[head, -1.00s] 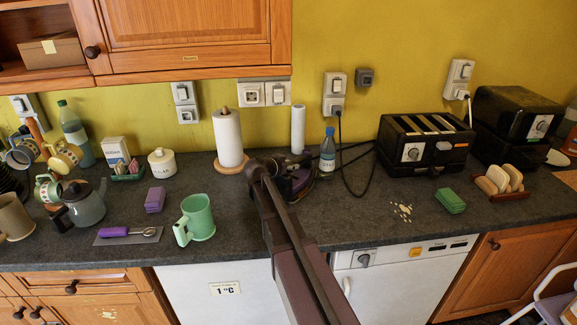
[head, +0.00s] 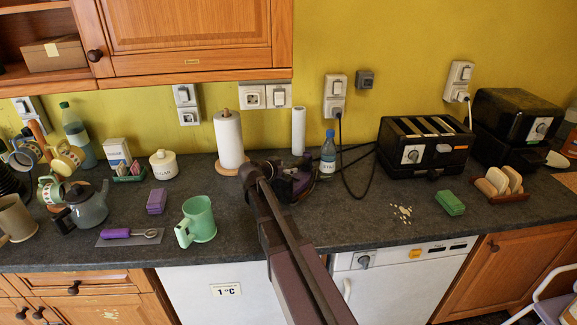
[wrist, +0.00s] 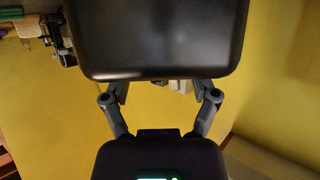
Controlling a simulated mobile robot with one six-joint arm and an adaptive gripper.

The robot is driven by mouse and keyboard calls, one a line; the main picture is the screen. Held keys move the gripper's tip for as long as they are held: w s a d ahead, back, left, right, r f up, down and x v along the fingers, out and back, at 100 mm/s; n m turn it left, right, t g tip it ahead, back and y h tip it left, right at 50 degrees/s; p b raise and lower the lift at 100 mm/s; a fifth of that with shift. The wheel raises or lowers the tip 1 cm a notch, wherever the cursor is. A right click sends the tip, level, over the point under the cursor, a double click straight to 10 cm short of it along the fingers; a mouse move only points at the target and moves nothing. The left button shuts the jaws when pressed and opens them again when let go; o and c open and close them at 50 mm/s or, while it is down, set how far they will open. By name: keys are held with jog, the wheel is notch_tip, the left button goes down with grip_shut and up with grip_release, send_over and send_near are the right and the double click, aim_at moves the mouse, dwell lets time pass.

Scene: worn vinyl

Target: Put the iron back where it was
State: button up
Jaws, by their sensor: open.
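The iron (head: 300,182), dark with purple parts, stands on the grey worktop in the head view, between the paper towel roll and the blue-capped bottle. My arm partly covers it, and a dark cord runs behind it to the right. My gripper is hidden behind my arm link in the head view, close to the iron's left side. In the wrist view my gripper (wrist: 160,97) has its two fingers spread apart, with the tips hidden behind a large dark rounded shape. I cannot tell whether they touch the iron.
A paper towel roll (head: 228,140) stands close left of the arm, and a blue-capped bottle (head: 328,154) right of the iron. A black toaster (head: 424,146) is further right. A green mug (head: 197,220) stands at the front left. Worktop is clear around pale crumbs (head: 402,213).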

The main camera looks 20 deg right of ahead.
jog(key=p+v, duration=0.3)
jog(key=v, duration=0.6)
jog(key=shift+a, duration=0.15)
jog(key=shift+s, duration=0.1)
jog(key=s+f+n+g+y, duration=0.1)
jog(key=s+f+y, duration=0.1)
jog(key=s, duration=0.2)
jog(key=s+a+f+n+g+y, duration=0.1)
jog(key=s+f+n, duration=0.1)
jog(key=s+f, duration=0.1)
jog(key=s+a+f+n+g+y, duration=0.1)
jog(key=s+f+n+g+y, duration=0.1)
jog(key=s+f, duration=0.1)
jog(key=shift+s+a+f+y, duration=0.15)
jog(key=shift+s+y, duration=0.15)
jog(key=shift+s, duration=0.6)
jog(key=s+a+f+n+g+y, duration=0.2)
jog(key=s+a+n+y, duration=0.4)
jog(key=s, duration=0.3)
jog(key=shift+s+a+f+n+g, duration=0.35)
jog(key=shift+a+f+n, duration=0.15)
jog(key=shift+a+n, duration=0.1)
